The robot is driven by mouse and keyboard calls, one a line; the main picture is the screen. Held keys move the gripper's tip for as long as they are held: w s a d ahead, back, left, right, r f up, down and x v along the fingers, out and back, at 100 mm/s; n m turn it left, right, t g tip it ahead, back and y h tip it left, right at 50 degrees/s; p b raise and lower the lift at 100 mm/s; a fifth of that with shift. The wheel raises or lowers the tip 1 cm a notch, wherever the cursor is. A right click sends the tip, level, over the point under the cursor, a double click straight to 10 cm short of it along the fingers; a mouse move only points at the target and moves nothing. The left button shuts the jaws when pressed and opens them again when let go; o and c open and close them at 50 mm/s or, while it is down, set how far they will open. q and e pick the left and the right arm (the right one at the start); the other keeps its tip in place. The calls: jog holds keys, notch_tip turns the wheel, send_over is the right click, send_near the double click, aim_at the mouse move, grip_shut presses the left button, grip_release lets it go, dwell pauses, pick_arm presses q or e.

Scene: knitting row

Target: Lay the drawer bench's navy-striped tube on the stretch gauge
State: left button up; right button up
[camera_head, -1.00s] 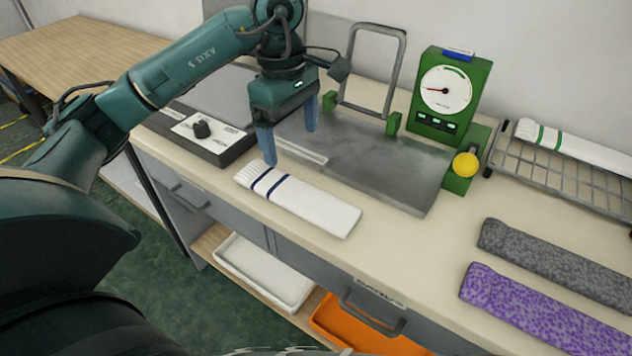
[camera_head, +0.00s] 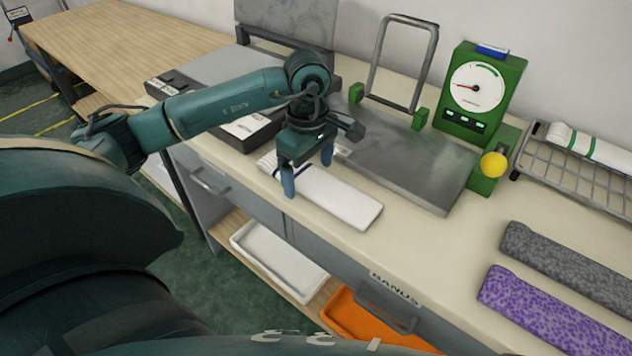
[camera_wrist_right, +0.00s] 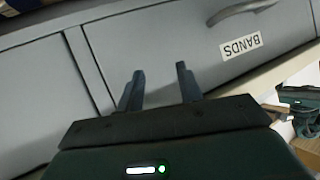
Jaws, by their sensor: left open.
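The white tube with navy stripes (camera_head: 345,199) lies flat on the bench top, near its front edge. My left gripper (camera_head: 308,178) is open, fingers pointing down, over the tube's striped left end. One finger shows in front of the tube and the other behind it; contact cannot be told. The stretch gauge is a grey metal plate (camera_head: 415,168) with a green dial housing (camera_head: 472,92), a yellow knob (camera_head: 494,164) and a raised metal frame (camera_head: 400,65). The plate is bare. My right gripper (camera_wrist_right: 160,82) shows open and empty in the right wrist view, facing the drawer fronts.
A wire rack (camera_head: 575,168) at the right holds a green-striped white tube (camera_head: 590,146). A grey speckled tube (camera_head: 570,262) and a purple one (camera_head: 550,308) lie at the front right. The BANDS drawer (camera_wrist_right: 215,60) is shut. White (camera_head: 240,238) and orange (camera_head: 330,312) trays sit below.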

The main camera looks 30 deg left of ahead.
pick_arm(q)
jog(key=shift+f, duration=0.5)
jog(key=c, duration=1.1)
